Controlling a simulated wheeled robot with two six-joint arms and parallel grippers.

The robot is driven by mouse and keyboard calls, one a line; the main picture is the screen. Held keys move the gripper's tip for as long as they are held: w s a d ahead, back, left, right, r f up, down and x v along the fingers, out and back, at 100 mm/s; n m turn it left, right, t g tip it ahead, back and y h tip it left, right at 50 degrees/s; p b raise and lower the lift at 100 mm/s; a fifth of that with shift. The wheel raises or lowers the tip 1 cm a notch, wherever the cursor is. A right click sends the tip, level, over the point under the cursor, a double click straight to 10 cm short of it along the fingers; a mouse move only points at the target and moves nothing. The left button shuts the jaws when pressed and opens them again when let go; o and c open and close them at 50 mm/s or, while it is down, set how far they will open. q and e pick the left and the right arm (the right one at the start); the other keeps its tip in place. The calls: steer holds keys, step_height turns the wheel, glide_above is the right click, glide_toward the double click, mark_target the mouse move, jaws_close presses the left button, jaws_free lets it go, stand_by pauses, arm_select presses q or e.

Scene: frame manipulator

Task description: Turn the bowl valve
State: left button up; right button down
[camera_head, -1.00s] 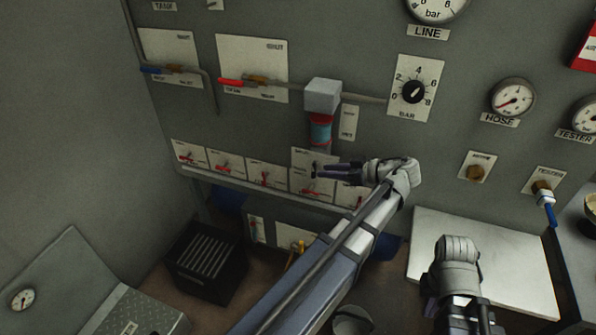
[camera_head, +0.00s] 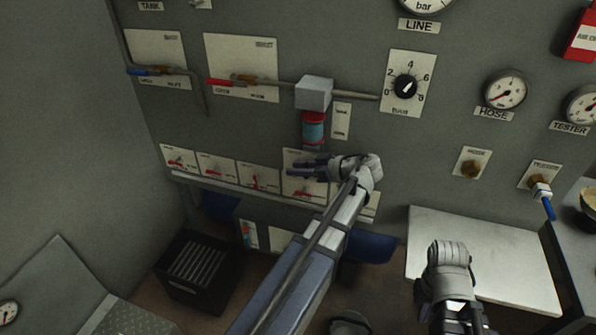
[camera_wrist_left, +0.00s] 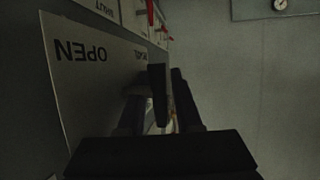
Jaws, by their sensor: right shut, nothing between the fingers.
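The bowl unit (camera_head: 313,130), a red-and-teal cylinder under a grey block, hangs on the wall panel. In the left wrist view, a plate reading OPEN (camera_wrist_left: 80,85) is beside the dark fingers of the left gripper (camera_wrist_left: 167,80). A narrow gap shows between these fingers; I cannot tell whether they touch the lever. My right gripper (camera_head: 452,318) is shut and empty at the bottom edge, away from the panel.
Several similar lever plates (camera_head: 217,168) line the panel to the left, above a ledge (camera_head: 240,196). A pressure knob (camera_head: 405,87) and gauges are to the right. A pale tabletop (camera_head: 510,260) lies behind my right arm. A dark crate (camera_head: 190,275) stands on the floor.

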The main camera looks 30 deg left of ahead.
arm_select(q)
jaws_close()
stand_by(0.6)
